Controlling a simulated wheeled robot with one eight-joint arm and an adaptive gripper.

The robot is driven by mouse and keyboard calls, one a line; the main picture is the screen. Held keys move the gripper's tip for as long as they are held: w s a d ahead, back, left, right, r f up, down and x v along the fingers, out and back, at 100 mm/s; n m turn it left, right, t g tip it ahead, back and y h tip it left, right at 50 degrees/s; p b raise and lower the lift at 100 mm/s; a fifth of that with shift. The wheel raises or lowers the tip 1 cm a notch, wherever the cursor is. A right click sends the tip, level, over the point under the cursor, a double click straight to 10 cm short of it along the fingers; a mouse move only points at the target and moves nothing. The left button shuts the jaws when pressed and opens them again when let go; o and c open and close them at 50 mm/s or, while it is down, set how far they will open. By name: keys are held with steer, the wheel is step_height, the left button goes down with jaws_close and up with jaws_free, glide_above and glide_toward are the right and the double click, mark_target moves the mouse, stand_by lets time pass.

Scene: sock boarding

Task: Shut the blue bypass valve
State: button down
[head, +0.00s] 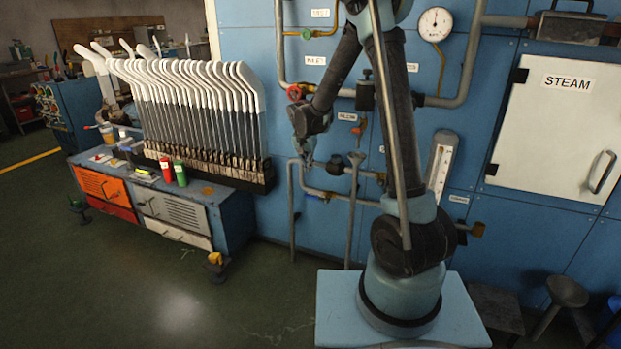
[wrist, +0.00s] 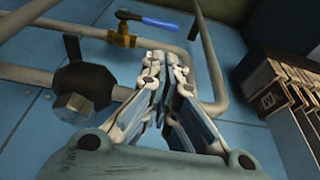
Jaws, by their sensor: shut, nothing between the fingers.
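The blue bypass valve shows in the wrist view as a blue lever handle (wrist: 160,22) on a brass body (wrist: 122,39). The handle lies roughly along the line of the grey pipe that carries the valve. My gripper (wrist: 164,60) is shut and empty. In the head view my gripper (head: 306,158) hangs in front of the blue wall, above the low pipes. The valve is small and unclear there.
A dark round fitting with a bolt (wrist: 85,95) stands left of my fingers. A vertical pipe (wrist: 208,60) runs close on their right. A red handwheel (head: 295,93) sits higher on the wall. A rack of white sock boards (head: 200,100) stands to the left.

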glide_above(316, 198)
steer(key=w+a, duration=0.2)
steer(key=f, duration=1.1)
steer(key=shift+s+a+f, duration=0.1)
steer(key=shift+a+f, duration=0.05)
steer(key=shift+a, duration=0.05)
steer(key=shift+f, duration=0.8)
